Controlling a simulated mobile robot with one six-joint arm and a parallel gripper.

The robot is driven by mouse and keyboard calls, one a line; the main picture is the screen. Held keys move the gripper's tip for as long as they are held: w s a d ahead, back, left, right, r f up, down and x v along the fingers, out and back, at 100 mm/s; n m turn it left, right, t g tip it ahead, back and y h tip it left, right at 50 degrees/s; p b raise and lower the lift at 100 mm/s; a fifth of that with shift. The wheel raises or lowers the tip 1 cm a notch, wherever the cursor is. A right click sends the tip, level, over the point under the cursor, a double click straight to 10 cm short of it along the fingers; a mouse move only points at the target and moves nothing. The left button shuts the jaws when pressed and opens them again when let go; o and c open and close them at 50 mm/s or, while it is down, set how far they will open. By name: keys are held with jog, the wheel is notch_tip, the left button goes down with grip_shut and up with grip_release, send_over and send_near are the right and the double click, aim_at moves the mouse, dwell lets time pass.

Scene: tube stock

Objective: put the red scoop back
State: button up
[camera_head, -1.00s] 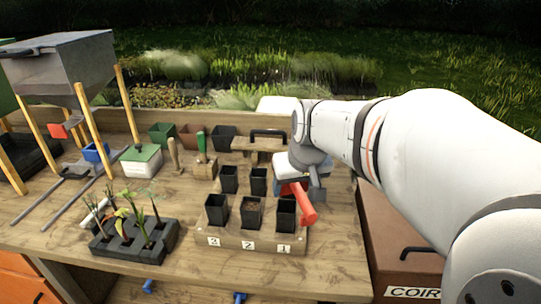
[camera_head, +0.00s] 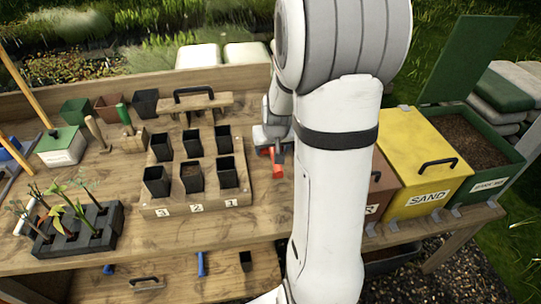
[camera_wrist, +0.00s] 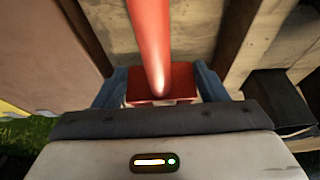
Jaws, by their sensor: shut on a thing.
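The red scoop (camera_head: 277,162) is held in my gripper (camera_head: 272,140), above the bench just right of the rack of black pots. In the wrist view the red shaft (camera_wrist: 149,40) runs away from the jaws, and a red block-like part of it sits between the blue-grey fingers of my gripper (camera_wrist: 160,88). The gripper is shut on it. My arm hides part of the gripper and the bench behind it in the head view. I cannot tell whether the scoop holds anything.
A numbered wooden rack (camera_head: 196,205) with black pots stands left of the gripper. A brown bin (camera_head: 381,190), a closed yellow SAND bin (camera_head: 412,160) and an open green bin (camera_head: 474,150) of dark soil stand right. A black seedling tray (camera_head: 80,230) is at left.

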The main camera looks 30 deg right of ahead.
aim_at(271, 162)
jog(key=shift+f, duration=1.8)
jog(key=shift+f, duration=0.1)
jog(key=shift+f, duration=0.15)
jog(key=o, duration=1.5)
jog(key=shift+o, duration=0.2)
